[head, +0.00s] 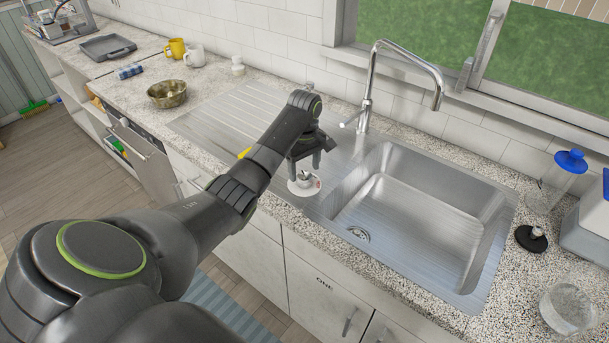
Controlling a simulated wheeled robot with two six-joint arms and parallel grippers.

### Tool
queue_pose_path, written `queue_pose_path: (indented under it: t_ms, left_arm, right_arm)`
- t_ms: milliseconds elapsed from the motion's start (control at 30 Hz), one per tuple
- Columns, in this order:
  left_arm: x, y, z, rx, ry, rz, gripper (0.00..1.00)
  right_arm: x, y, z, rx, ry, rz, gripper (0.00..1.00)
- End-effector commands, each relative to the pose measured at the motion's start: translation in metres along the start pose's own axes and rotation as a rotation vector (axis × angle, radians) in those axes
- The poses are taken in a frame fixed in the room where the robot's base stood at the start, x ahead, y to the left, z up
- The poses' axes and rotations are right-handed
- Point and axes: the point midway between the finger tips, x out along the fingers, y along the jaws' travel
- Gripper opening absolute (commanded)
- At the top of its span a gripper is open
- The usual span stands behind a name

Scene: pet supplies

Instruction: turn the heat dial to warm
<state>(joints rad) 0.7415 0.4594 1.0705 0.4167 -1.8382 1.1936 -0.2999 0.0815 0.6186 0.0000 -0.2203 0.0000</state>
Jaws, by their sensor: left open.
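The heat dial (303,187) seems to be the small round white disc with a metal-coloured knob in its middle. It sits on the steel drainboard near the front edge, just left of the sink bowl. Small marks show on its rim, but they are too small to read, so its setting cannot be told. My left gripper (304,166) is open and points down over the dial, with its fingertips close to the knob on either side. I cannot tell whether they touch it. My right gripper is not in view.
The sink (415,220) and tall faucet (367,95) are right of the dial. A brass bowl (167,93), yellow mug (176,48) and white mug (194,56) stand at the far left. A blue-topped dispenser (570,162) and glass bowl (568,305) are at right.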

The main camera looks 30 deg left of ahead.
Motion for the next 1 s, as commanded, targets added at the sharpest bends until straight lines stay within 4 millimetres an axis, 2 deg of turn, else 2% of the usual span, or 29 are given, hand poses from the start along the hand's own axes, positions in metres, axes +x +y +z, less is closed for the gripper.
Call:
queue_pose_path:
  t_ms: [100,233,567,667,900,1000]
  left_arm:
    - [0.017,0.000,0.000,0.000,-0.001,-0.002,0.62]
    - [0.028,0.000,0.000,0.000,-0.001,-0.001,0.62]
    - [0.032,0.000,0.000,0.000,0.001,0.001,0.62]
    - [0.032,0.000,0.000,0.000,0.001,0.000,0.52]
    - [0.031,0.000,0.000,0.000,0.001,0.000,0.20]
    - [0.031,0.000,0.000,0.001,0.001,0.000,0.18]
  right_arm:
    - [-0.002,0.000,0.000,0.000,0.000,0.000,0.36]
    - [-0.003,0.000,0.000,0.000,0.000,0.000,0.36]
    - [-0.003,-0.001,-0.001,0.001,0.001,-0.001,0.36]
    - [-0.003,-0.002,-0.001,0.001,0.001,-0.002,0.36]
    - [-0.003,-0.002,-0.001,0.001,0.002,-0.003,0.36]
    - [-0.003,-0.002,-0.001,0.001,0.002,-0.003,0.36]
